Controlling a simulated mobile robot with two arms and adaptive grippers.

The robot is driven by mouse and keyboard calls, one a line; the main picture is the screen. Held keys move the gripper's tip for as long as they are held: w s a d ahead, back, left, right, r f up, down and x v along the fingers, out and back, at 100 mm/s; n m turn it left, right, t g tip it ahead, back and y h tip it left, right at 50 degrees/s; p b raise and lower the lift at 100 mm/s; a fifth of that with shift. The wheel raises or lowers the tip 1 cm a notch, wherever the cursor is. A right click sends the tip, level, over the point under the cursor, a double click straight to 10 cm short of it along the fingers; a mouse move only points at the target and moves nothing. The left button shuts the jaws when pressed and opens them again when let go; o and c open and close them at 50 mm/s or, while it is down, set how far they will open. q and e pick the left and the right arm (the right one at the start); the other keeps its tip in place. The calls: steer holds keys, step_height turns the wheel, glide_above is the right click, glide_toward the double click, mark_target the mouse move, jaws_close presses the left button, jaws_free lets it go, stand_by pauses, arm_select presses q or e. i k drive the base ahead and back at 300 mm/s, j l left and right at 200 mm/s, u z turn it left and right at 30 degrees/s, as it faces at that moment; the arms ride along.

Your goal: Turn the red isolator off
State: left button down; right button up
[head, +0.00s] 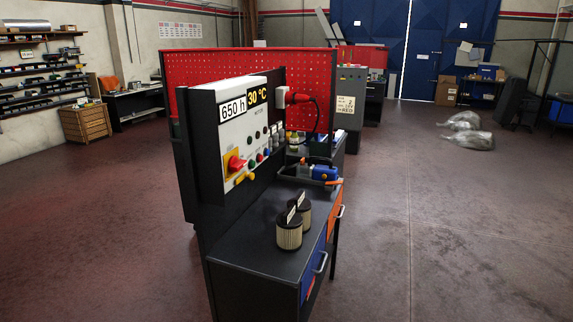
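The red isolator (236,164) is a red rotary handle on a yellow plate, low on the left part of a white control panel (246,130). The panel stands upright at the back of a dark workbench and is seen at an angle. A yellow-orange piece (245,177) sits just below and right of the red handle. The exact angle of the handle is too small to tell. Neither of my grippers shows in the head view.
The dark workbench (247,247) carries two filter cartridges (289,230) and a blue device (324,173). A red plug with a cable (297,97) is at the panel's right edge. Open floor (450,230) lies to the right and floor (90,230) to the left.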

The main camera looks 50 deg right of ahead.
mark_target(235, 166)
steer(key=z, duration=1.25)
steer(key=i+l+u, duration=0.1)
steer(key=l, duration=0.2)
steer(key=i+l+u, duration=0.1)
steer(key=l, duration=0.25)
steer(key=i, duration=0.1)
